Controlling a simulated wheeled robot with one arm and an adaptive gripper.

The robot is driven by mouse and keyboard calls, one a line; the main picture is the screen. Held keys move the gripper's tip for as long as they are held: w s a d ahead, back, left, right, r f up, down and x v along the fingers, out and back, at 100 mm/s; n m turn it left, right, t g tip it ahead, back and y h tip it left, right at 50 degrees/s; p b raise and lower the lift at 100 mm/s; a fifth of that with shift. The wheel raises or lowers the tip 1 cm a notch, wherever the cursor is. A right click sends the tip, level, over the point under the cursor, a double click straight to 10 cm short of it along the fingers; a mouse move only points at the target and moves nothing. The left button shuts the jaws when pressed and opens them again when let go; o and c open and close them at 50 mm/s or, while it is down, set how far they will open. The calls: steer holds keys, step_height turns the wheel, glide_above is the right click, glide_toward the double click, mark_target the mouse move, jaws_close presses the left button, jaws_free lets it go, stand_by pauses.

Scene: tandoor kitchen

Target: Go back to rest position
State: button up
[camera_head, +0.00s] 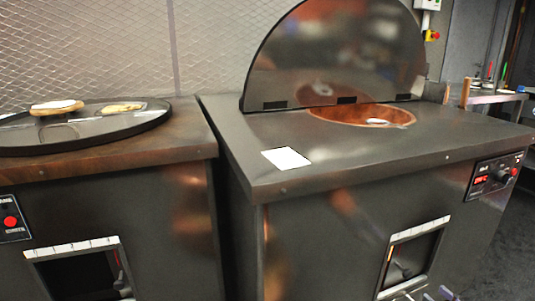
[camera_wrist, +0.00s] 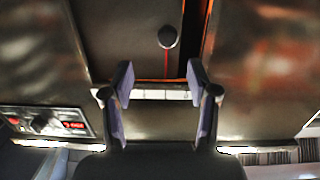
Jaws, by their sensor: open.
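My gripper (camera_wrist: 160,82) is open in the wrist view, with its two fingers apart and nothing between them. It faces the front of a dark metal oven cabinet, with a dark opening, a pale strip and a rounded knob (camera_wrist: 168,37) beyond the fingers. In the head view, small purple-grey parts, probably my fingertips, show at the bottom edge below the right oven's front opening. The rest of my arm is out of view there.
The right tandoor (camera_head: 350,180) has its half-round lid (camera_head: 340,50) raised behind a round opening (camera_head: 345,117). A white square (camera_head: 286,158) lies on its top. The left oven (camera_head: 130,200) carries a round black plate (camera_head: 90,132) with flatbreads (camera_head: 57,107). Floor shows at right.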

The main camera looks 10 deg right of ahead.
steer(key=w+d+r+g+h+p, duration=0.25)
steer(key=r+p, duration=0.25)
steer(key=r, duration=0.3)
steer(key=w+d+r+g+h+p, duration=0.2)
steer(key=w+r+g+h+p, duration=0.25)
steer(key=r, duration=0.35)
steer(key=s+a+r+m+g+h+p, duration=0.1)
steer(key=s+a+r+g+p, duration=0.2)
steer(key=r, duration=0.5)
steer(key=s+a+r+m+h+p, duration=0.1)
steer(key=a+r+m+p, duration=0.1)
steer(key=a+r+p, duration=0.45)
steer(key=s+a+r+g+y+p, duration=0.2)
steer(key=s+a+r, duration=0.4)
steer(key=s+a, duration=0.3)
steer(key=s+a+r+g+y+p, duration=0.2)
steer(key=s+a+r+g+p, duration=0.2)
steer(key=s+a+r+p, duration=0.3)
steer(key=s+a+r+g+y+p, duration=0.2)
steer(key=s+a+r+p, duration=0.3)
steer(key=s+a, duration=0.8)
steer(key=a+r, duration=0.1)
steer(key=a, duration=0.3)
steer(key=shift+a+r+g, duration=0.3)
steer(key=shift+a+g, duration=0.1)
steer(key=shift+s+d, duration=0.1)
